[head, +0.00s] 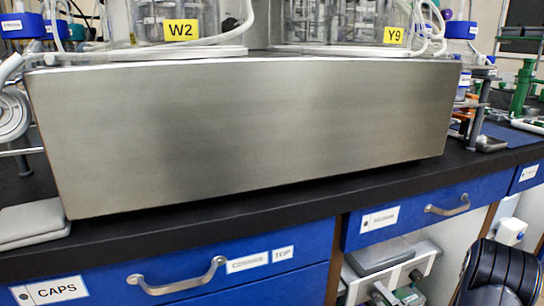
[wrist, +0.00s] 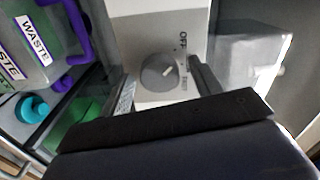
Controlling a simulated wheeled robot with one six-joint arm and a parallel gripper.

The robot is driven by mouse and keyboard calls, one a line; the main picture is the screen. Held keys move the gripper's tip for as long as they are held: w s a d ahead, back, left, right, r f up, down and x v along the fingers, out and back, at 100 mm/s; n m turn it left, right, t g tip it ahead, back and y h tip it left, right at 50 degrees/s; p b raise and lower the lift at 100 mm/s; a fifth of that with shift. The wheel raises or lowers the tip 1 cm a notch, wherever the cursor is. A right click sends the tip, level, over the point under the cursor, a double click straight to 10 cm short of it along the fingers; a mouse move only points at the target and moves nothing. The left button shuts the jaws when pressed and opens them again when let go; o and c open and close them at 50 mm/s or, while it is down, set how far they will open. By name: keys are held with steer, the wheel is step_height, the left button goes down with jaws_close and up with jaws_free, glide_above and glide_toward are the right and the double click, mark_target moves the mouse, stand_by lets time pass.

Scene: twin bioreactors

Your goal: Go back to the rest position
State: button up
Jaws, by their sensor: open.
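My gripper (wrist: 159,74) shows in the wrist view, its two fingers apart with nothing held between them. A round grey knob (wrist: 158,71) on a pale panel (wrist: 150,22) shows in the gap between the fingers. The panel carries the word OFF beside the knob. I cannot tell whether the fingers touch the knob.
Blue drawers (head: 180,275) are below. In the wrist view, a WASTE container (wrist: 45,65) stands left and a translucent block (wrist: 250,60) right.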

steer(key=p+v, duration=0.3)
steer(key=v, duration=0.8)
steer(key=b+x, duration=0.3)
steer(key=x, duration=0.8)
steer(key=shift+w+a+f, duration=0.1)
steer(key=shift+m, duration=0.7)
steer(key=m, duration=0.7)
steer(key=shift+p, duration=0.4)
steer(key=m+p, duration=0.2)
steer(key=m, duration=0.1)
steer(key=m+p, duration=0.1)
steer(key=shift+r+m+p, duration=0.3)
steer(key=shift+p, duration=0.1)
steer(key=m+p, duration=0.2)
steer(key=shift+m, duration=0.3)
steer(key=shift+f+m+p, duration=0.2)
steer(key=shift+m+p, duration=0.65)
steer(key=shift+m, duration=0.35)
